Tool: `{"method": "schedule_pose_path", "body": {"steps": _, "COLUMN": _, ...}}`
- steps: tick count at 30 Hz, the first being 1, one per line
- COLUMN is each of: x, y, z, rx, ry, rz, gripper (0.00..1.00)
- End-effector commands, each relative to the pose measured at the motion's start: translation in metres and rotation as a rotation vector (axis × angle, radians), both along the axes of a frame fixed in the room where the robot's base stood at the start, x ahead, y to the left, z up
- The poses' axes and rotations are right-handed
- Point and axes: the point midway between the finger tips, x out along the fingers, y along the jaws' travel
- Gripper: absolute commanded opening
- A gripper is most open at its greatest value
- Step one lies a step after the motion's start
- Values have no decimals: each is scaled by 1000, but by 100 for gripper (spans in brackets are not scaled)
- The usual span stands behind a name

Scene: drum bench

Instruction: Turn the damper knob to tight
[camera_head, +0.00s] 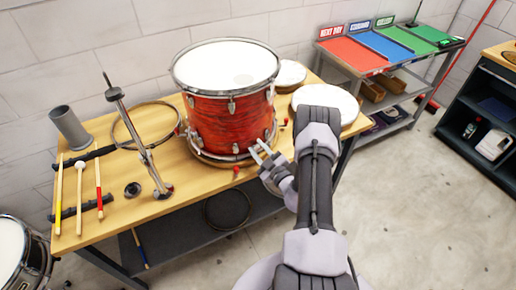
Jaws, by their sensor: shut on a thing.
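The red drum (230,117) with a white head and metal rims stands upright on the wooden bench. My gripper (257,148) reaches in from the right, with its two fingertips at the lower front right of the drum shell, near a metal lug. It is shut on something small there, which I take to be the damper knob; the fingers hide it. The knob's setting and any tight marking cannot be made out.
A metal stand (146,158), several drumsticks and a grey cup (69,128) are on the bench (190,194) at left. A white round drumhead (335,101) lies at right, behind my arm. A shelf with coloured trays (352,56) stands at the back right.

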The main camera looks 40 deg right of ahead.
Motion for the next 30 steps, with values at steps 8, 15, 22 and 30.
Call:
{"method": "schedule_pose_path", "body": {"steps": 8, "x": -1, "y": 0, "z": 0, "rx": 188, "ry": -27, "rz": -1, "gripper": 0}}
{"method": "schedule_pose_path", "body": {"steps": 15, "x": 0, "y": 0, "z": 0, "rx": 284, "ry": -41, "rz": -1, "gripper": 0}}
{"method": "schedule_pose_path", "body": {"steps": 22, "x": 0, "y": 0, "z": 0, "rx": 322, "ry": -47, "rz": -1, "gripper": 0}}
{"method": "schedule_pose_path", "body": {"steps": 30, "x": 0, "y": 0, "z": 0, "rx": 328, "ry": -48, "rz": -1, "gripper": 0}}
